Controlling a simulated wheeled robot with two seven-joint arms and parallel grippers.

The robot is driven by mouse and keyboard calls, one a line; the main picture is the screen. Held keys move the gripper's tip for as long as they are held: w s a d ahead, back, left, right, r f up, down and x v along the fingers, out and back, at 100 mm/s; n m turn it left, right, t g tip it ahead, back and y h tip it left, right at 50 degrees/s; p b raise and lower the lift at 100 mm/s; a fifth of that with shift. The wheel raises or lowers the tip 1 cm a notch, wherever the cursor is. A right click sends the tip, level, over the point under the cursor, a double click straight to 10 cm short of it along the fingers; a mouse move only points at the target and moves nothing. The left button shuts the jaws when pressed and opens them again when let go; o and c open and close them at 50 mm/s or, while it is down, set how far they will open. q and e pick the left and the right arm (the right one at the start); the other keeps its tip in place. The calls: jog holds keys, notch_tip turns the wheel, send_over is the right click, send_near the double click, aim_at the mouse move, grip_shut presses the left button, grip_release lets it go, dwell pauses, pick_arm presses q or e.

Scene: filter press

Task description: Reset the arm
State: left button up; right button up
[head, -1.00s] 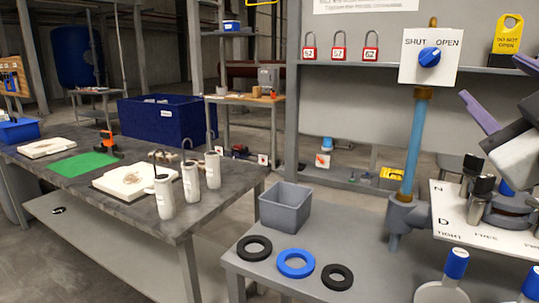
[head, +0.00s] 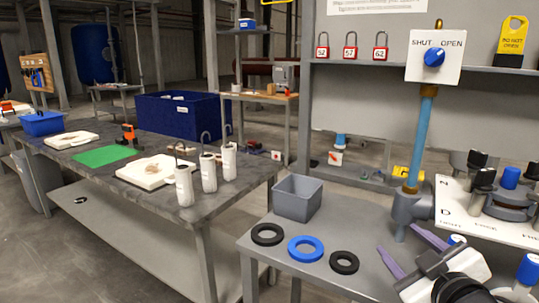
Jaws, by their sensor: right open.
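My right gripper (head: 397,238) is at the lower right of the head view, its two purple fingers spread apart with nothing between them. Its fingers point up and left over the right part of the grey bench (head: 345,215), below the blue pipe (head: 422,140). The black ring (head: 344,262) lies just left of its fingers, apart from them. My left gripper is not in view.
A blue ring (head: 305,249), another black ring (head: 267,234) and a grey bin (head: 297,198) are on the bench. A white labelled plate (head: 470,212) with clamp fittings is at right. White canisters (head: 209,172) stand on the left table (head: 150,200).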

jog(key=s+a+f+m+g+y, duration=0.15)
jog(key=s+f, duration=0.25)
jog(key=f, duration=0.4)
jog(key=s+a+f+g, duration=0.1)
jog(key=s+a+f, duration=0.2)
jog(key=f, duration=0.5)
jog(key=s+a+f+m+g+y, duration=0.15)
jog(key=s+f, duration=0.25)
jog(key=f, duration=0.5)
jog(key=s+a+f+m+g, duration=0.1)
jog(key=s+a+f, duration=0.3)
jog(key=s+f, duration=0.7)
jog(key=s+g, duration=0.1)
jog(key=s, duration=0.2)
jog(key=shift+s+a+f+m+g, duration=0.15)
jog(key=shift+s+f+m+g, duration=0.15)
jog(key=shift+f+g, duration=0.1)
jog(key=shift+w, duration=0.1)
